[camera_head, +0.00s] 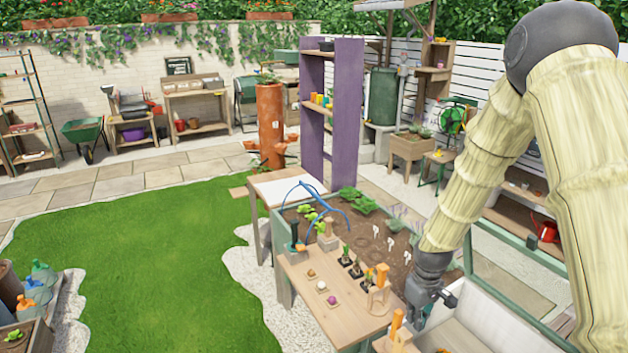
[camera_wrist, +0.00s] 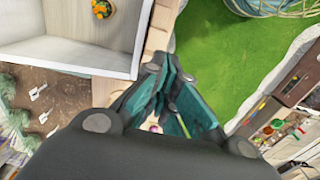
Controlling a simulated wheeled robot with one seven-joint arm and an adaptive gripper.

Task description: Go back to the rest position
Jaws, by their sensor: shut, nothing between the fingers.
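My gripper (camera_head: 430,298) hangs at the end of my arm, low at the right of the head view. It is above the right end of the wooden bench top (camera_head: 318,298), beside the white-walled box (camera_head: 495,322). In the wrist view my gripper (camera_wrist: 167,72) has its dark teal fingers drawn together, with nothing held. The bench edge passes behind the fingers there, and a small pinkish thing (camera_wrist: 155,128) shows partly between the finger links. My arm hides much of the right side of the head view.
The planter bed (camera_head: 375,235) with soil and seedlings lies behind the bench. Small pots (camera_head: 355,268) and an orange-topped wooden holder (camera_head: 378,290) stand near my gripper. A tall purple shelf (camera_head: 347,110) rises behind the bed. Open lawn (camera_head: 160,260) lies to the left.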

